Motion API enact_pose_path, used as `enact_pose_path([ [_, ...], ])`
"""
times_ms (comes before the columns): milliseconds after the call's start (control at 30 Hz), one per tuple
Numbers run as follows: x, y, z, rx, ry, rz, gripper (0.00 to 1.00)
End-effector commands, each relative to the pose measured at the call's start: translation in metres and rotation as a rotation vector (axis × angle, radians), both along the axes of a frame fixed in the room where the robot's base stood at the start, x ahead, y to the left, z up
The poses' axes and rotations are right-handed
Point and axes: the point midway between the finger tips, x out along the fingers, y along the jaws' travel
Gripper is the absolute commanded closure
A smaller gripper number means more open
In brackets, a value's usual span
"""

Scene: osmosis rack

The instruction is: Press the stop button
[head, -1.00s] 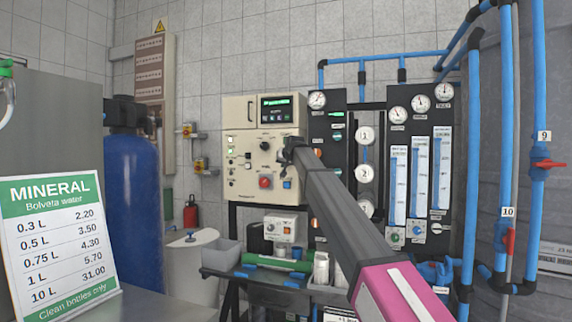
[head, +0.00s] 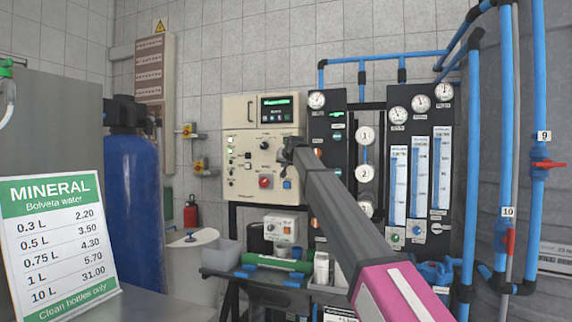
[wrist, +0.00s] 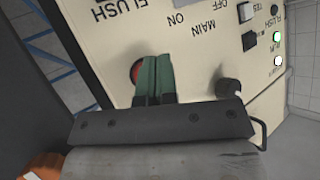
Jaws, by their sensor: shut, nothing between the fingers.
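The cream control panel (head: 240,190) stands in the middle of the head view. My gripper (head: 286,150) is at the panel's upper right, its fingers pointing at the panel. In the wrist view the panel appears upside down, and my gripper (wrist: 153,62) has its green fingers closed together with nothing between them. A round red button (wrist: 137,70) shows beside and partly behind the fingertips. No stop label is readable on it. I cannot tell whether the fingertips touch it. In the head view my gripper covers that spot.
A black knob (wrist: 230,88) sits beside the fingers. Lower on the panel are a red rotary switch (head: 265,182) and a blue button (head: 287,184). A gauge board (head: 407,180) and blue pipes (head: 470,150) stand right. A price sign (head: 55,240) is at the front left.

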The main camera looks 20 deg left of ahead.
Motion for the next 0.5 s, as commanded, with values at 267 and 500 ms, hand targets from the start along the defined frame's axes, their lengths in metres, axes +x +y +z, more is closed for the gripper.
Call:
enact_pose_path([
  [267,0.0042,0.0000,0.0003,0.000,0.000,0.000,1.00],
  [500,0.0087,-0.0005,0.0003,0.000,0.000,0.000,1.00],
])
